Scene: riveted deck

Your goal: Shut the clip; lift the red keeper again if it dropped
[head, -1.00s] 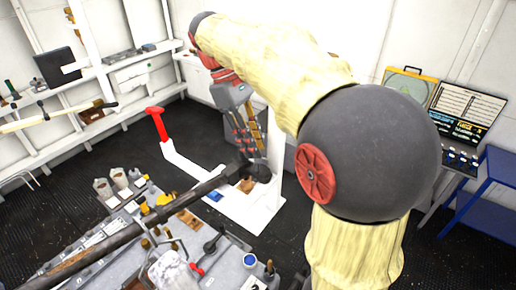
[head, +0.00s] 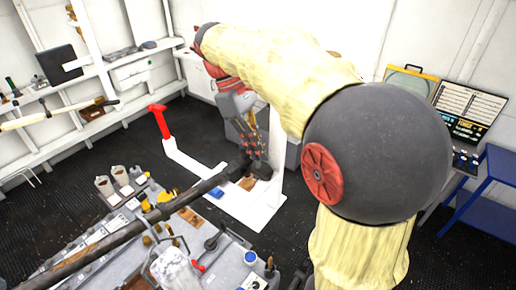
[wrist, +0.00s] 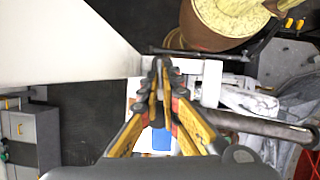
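A white base plate (head: 248,212) on the deck carries a white upright post (head: 276,150). A white bent arm with a red T-shaped handle (head: 160,122) stands at its left. I cannot tell which part is the clip or the red keeper. My gripper (head: 258,170) points down beside the post, close to the far end of a dark pole (head: 130,232). In the wrist view my gripper's (wrist: 161,68) orange fingers meet at the tips, with nothing clearly held. The post (wrist: 60,45) fills the upper left there. A blue patch (wrist: 161,140) shows below, between the fingers.
A cluttered grey bench (head: 225,262) with jars and tools lies at the front left, under the pole. White shelves (head: 110,75) line the left wall. A blue table (head: 490,185) stands at right. Dark deck is clear behind the bench.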

